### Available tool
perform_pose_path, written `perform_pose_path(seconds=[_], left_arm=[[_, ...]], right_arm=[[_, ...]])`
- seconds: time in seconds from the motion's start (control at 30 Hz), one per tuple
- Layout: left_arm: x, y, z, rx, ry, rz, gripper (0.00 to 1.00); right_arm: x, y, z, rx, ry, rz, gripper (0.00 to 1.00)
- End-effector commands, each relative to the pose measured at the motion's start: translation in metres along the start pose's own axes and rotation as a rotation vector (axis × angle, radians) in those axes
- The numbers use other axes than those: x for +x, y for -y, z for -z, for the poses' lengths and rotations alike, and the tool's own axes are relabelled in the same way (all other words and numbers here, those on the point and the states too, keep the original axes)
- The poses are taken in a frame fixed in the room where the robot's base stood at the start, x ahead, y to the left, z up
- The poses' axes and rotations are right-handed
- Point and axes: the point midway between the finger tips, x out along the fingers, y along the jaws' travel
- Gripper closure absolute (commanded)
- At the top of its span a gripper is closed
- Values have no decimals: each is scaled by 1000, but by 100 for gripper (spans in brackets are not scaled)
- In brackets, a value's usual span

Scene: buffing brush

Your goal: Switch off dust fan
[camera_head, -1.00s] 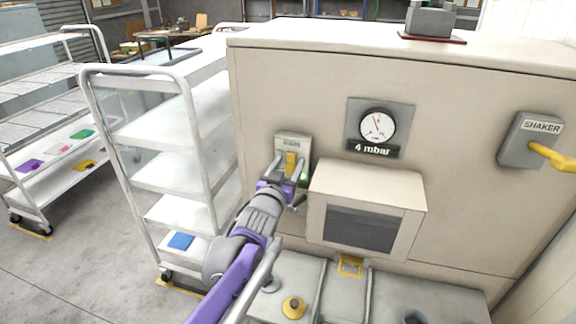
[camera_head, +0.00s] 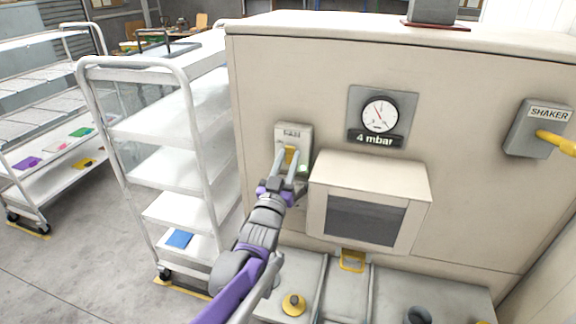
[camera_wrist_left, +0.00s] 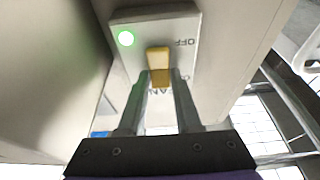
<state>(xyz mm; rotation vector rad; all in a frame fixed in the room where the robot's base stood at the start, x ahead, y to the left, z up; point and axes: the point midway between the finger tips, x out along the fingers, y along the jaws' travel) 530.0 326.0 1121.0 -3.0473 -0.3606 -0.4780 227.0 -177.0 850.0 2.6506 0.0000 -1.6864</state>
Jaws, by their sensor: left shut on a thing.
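The fan switch box (camera_head: 293,131) is a small light-grey plate on the beige cabinet front, with a yellow switch lever (camera_head: 290,155) and a lit green lamp (camera_head: 303,168). In the left wrist view the box (camera_wrist_left: 190,25) shows the lamp (camera_wrist_left: 126,38), upside-down "OFF" lettering and part of the word "FAN". My left gripper (camera_head: 288,160) reaches up to the box. In the left wrist view its fingers (camera_wrist_left: 161,80) are shut on the yellow lever (camera_wrist_left: 158,60), one on each side, partly hiding the lettering. My right gripper is not in view.
A pressure gauge (camera_head: 380,114) marked "4 mbar" and a protruding windowed housing (camera_head: 370,180) lie right of the switch. A SHAKER box (camera_head: 530,135) with a yellow handle is farther right. A white shelf trolley (camera_head: 165,172) stands close on the left.

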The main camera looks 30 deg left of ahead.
Motion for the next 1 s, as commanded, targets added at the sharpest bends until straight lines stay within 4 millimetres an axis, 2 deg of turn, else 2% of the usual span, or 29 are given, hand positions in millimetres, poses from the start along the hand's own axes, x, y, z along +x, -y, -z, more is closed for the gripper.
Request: perform_pose_path(seconds=[0.1,0.47,0.5,0.63,1.0], left_arm=[[-1,0,-5,0,-67,0,100],[-2,0,-2,1,-89,1,100],[-1,0,-2,1,-89,0,60],[-1,0,-2,0,-89,0,38],[-7,0,-3,0,-88,0,38]], right_arm=[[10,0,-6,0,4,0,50],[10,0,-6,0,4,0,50],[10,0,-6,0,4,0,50],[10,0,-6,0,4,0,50],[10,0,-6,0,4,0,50]])
